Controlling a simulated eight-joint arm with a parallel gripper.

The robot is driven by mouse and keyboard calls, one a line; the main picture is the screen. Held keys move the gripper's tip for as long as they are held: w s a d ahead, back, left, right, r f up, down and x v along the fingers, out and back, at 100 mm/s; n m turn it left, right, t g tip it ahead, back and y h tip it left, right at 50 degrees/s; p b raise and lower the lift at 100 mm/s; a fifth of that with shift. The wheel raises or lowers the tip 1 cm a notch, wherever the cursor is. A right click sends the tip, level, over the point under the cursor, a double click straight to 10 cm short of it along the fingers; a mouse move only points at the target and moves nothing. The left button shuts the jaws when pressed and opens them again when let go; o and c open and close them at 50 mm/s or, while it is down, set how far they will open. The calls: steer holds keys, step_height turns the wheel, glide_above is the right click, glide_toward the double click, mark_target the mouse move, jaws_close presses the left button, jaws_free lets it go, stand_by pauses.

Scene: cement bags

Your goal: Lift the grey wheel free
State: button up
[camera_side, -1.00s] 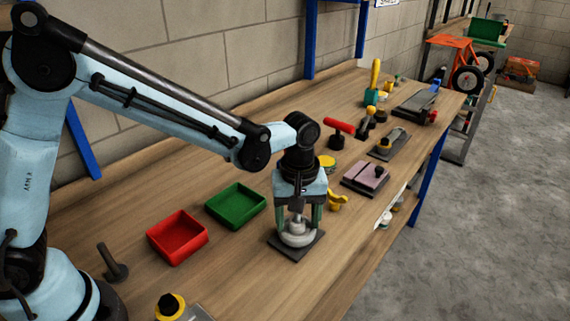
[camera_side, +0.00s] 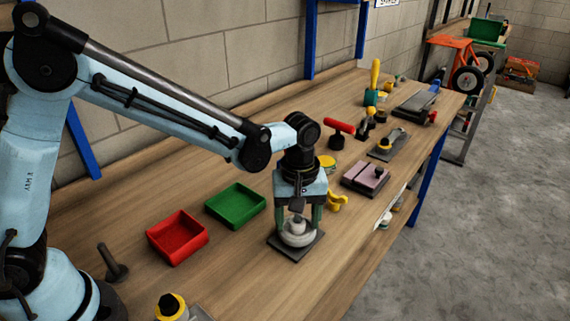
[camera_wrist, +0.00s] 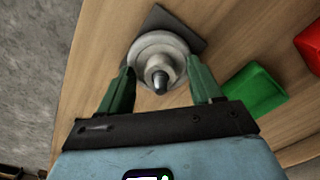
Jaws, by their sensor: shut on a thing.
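The grey wheel (camera_side: 296,240) is a pale round disc over a dark square base plate (camera_side: 304,254) on the bench. In the wrist view the wheel (camera_wrist: 147,46) shows a stepped hub with a dark-tipped post (camera_wrist: 160,80) at its centre. My gripper (camera_side: 298,224) points straight down over it, with its green fingers at opposite sides. In the wrist view the gripper (camera_wrist: 162,84) has a finger on each side of the wheel, shut on it. No clear gap shows between wheel and plate; I cannot tell whether they touch.
A green tray (camera_side: 236,206) and a red tray (camera_side: 178,238) lie to the left. A yellow fitting (camera_side: 337,201) and a pink block (camera_side: 365,178) are close behind on the right. More tools stand farther along the bench. The front bench edge is near.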

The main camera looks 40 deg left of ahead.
steer(key=shift+f, duration=0.1)
stand_by(0.6)
jaws_close()
steer(key=shift+r, duration=0.25)
steer(key=shift+r, duration=0.95)
steer(key=shift+r, duration=3.5)
